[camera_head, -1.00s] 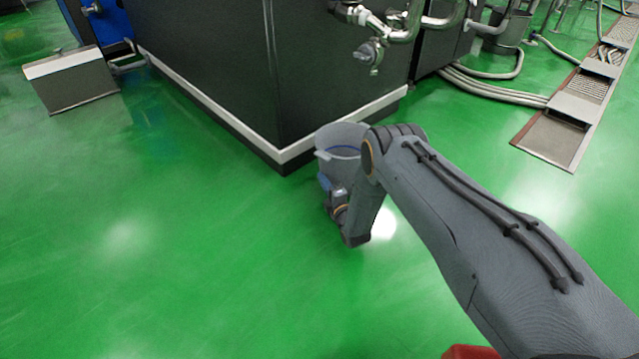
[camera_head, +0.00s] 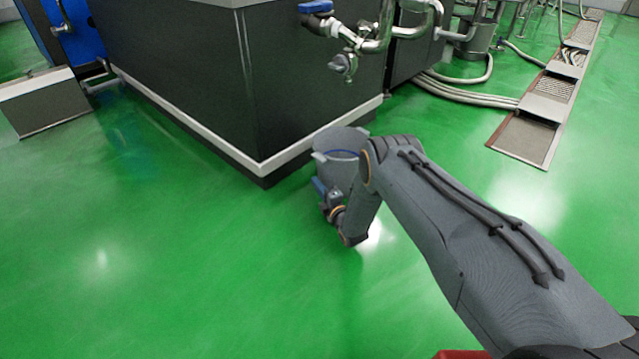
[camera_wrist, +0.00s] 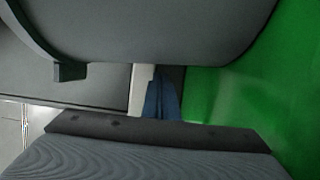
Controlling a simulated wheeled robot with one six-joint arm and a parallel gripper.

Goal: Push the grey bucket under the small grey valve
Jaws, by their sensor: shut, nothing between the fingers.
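The grey bucket (camera_head: 347,171) stands upright on the green floor close to the dark machine's white-edged base in the head view. My arm hides its right side. My gripper (camera_head: 318,187), with blue fingers, is shut and empty at the bucket's near left side; whether it touches cannot be told. The small grey valve (camera_head: 343,66) hangs from steel pipes on the machine's right face, above the bucket in the picture and farther back. In the wrist view, the shut blue fingers (camera_wrist: 160,97) show beside a large grey surface, likely the bucket (camera_wrist: 150,35).
The dark machine (camera_head: 180,70) blocks the left and back of the bucket. A blue-handled valve (camera_head: 316,7) sits above the grey one. Hoses (camera_head: 470,96) and a floor drain (camera_head: 527,138) lie at the right. The floor in front is clear.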

